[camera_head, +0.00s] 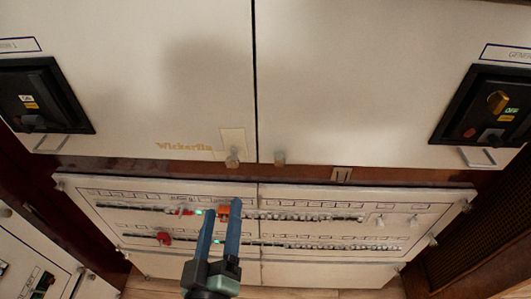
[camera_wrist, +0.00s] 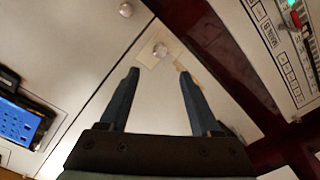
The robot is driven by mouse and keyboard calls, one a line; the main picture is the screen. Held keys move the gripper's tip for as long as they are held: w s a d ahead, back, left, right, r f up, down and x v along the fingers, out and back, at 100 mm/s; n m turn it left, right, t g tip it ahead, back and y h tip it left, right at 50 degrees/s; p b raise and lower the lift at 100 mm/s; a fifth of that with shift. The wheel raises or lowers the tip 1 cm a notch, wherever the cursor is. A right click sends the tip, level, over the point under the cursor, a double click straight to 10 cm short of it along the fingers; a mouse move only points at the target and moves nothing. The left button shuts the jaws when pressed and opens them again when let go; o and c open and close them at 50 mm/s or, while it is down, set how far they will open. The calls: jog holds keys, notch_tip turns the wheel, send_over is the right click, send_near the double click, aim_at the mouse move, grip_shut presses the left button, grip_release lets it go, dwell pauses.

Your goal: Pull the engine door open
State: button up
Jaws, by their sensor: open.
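Two cream cabinet doors fill the upper head view, a left door (camera_head: 150,90) and a right door (camera_head: 380,80), split by a dark vertical seam. Both look shut. I cannot tell from their cut-off labels which is the engine door. The left door has a round knob (camera_head: 232,158) by a tan plate at its lower right corner; the right door has a knob (camera_head: 279,158) across the seam. My gripper (camera_head: 222,208) is open and empty, in front of the breaker panel. In the wrist view, the left door's knob (camera_wrist: 161,50) appears beyond and between my fingertips (camera_wrist: 158,72), apart from them.
A breaker panel (camera_head: 360,251) with rows of switches and green lights lies below the doors. Black switch boxes with handles sit at the left (camera_head: 40,95) and right (camera_head: 488,108). A dark wood strip (camera_head: 400,174) runs between doors and panel. A dark grille stands at far right.

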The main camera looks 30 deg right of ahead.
aim_at(232, 165)
jog(key=p+x, duration=0.3)
jog(key=x, duration=0.9)
jog(key=shift+w+d+f, duration=0.15)
jog(key=shift+w+d, duration=0.1)
jog(key=shift+d, duration=0.1)
jog(key=shift+c, duration=0.2)
grip_shut()
dwell(0.8)
